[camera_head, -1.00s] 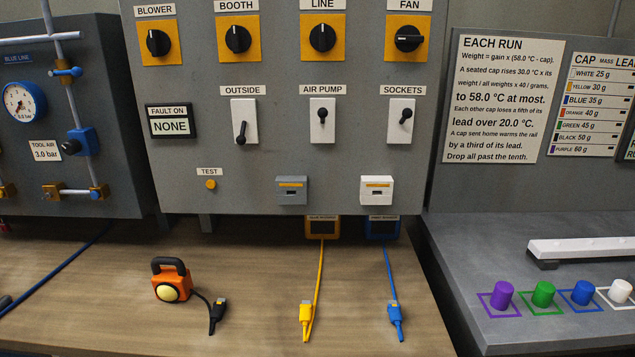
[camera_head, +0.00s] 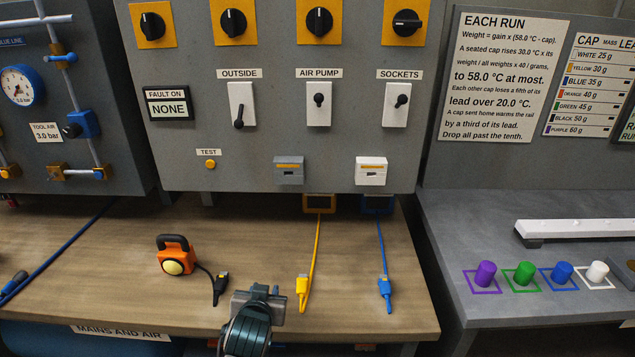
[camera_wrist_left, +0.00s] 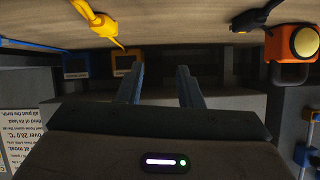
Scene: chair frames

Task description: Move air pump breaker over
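The air pump breaker (camera_head: 318,112) is a white plate with a black lever, under the AIR PUMP label (camera_head: 319,73) on the grey panel. Its lever knob appears to be up. My left gripper (camera_head: 258,300) is low at the front edge of the bench, below and in front of the panel, well apart from the breaker. In the left wrist view its two fingers (camera_wrist_left: 160,72) stand apart with nothing between them. The breaker is not in the wrist view. My right gripper is not in view.
The outside breaker (camera_head: 241,104) has its lever down; the sockets breaker (camera_head: 396,105) has its lever up. Rotary knobs are above. An orange lamp (camera_head: 175,256), a yellow plug (camera_head: 302,286) and a blue plug (camera_head: 385,288) lie on the bench (camera_head: 110,270).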

